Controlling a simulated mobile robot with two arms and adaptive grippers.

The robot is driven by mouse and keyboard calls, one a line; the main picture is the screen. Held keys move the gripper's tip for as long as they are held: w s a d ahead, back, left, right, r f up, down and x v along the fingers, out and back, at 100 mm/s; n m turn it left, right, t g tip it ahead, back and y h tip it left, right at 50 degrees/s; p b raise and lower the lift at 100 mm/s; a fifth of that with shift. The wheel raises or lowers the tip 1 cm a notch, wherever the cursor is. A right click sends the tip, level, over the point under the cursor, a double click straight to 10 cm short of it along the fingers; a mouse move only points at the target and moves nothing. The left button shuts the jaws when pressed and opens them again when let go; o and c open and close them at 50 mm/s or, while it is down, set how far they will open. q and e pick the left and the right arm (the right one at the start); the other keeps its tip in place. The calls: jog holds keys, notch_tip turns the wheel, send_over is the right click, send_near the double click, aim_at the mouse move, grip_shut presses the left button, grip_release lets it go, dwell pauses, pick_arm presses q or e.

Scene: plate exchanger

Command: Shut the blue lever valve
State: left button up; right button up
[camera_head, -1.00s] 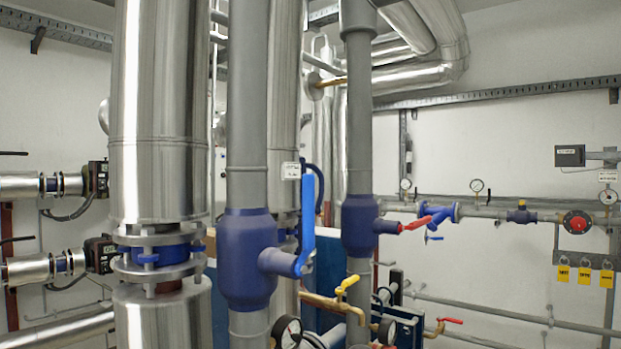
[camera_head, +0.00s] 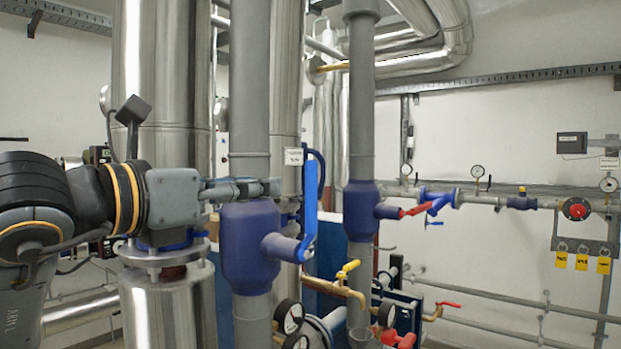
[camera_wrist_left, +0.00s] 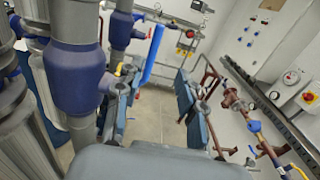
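The blue lever valve has a blue body (camera_head: 250,250) on a grey vertical pipe. Its long blue lever (camera_head: 309,200) stands upright, parallel to the pipe, on a stem to the right of the body. My left gripper (camera_head: 276,187) reaches in from the left, its fingers crossing the pipe just above the body, tips left of the lever and apart from it. In the left wrist view, the body (camera_wrist_left: 82,75) is at the left and the lever (camera_wrist_left: 153,55) is tilted at upper middle. My right gripper is not in view.
A second blue valve (camera_head: 359,215) with a red handle (camera_head: 414,211) stands to the right. A yellow-handled tap (camera_head: 348,268) and gauges (camera_head: 289,316) sit below. A thick silver pipe (camera_head: 160,80) stands left, beside my left arm. The space right of the lever looks clear.

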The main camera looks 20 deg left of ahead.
aim_at(306, 178)
pick_arm(q)
jog(key=shift+y, duration=0.3)
jog(key=p+x, duration=0.1)
jog(key=x, duration=0.3)
jog(key=p+x, duration=0.2)
jog(key=x, duration=0.2)
jog(key=p+x, duration=0.2)
jog(key=x, duration=0.2)
jog(key=shift+w+a+r, duration=0.25)
jog(key=shift+w+r, duration=0.05)
jog(key=shift+r, duration=0.1)
jog(key=shift+w+d+f+p, duration=0.1)
jog(key=shift+w+d+p, duration=0.1)
jog(key=shift+w, duration=0.1)
jog(key=shift+w+d+f+p, duration=0.1)
jog(key=shift+w+p, duration=0.1)
jog(key=shift+w, duration=0.15)
grip_shut()
